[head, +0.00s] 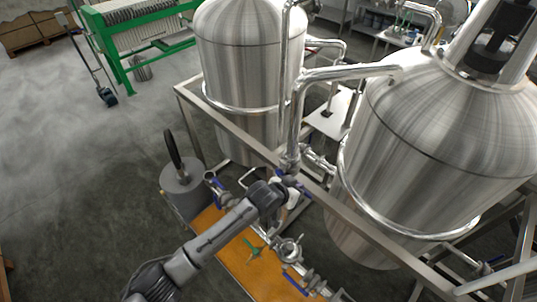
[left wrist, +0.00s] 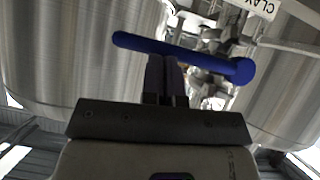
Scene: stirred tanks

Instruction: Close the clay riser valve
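The clay riser valve shows a blue lever handle (left wrist: 205,57) in the left wrist view. It runs across the picture from upper left to a round hub at right. A white label (left wrist: 262,8) reading "CLAY" is at the top right. My left gripper (left wrist: 164,60) has its two fingers together, with the tips at the near side of the lever; I cannot tell whether they touch it. No part of the lever shows between the fingers. In the head view my left gripper (head: 288,186) is by the vertical pipe, partly hiding the valve there. My right gripper is not in view.
Two steel tanks (head: 250,60) (head: 440,140) stand behind a metal frame rail (head: 370,228). An orange board (head: 250,262) with pipes and other blue-handled valves (head: 296,284) lies below my arm. A grey cylinder (head: 182,185) stands left. Open floor is at the left.

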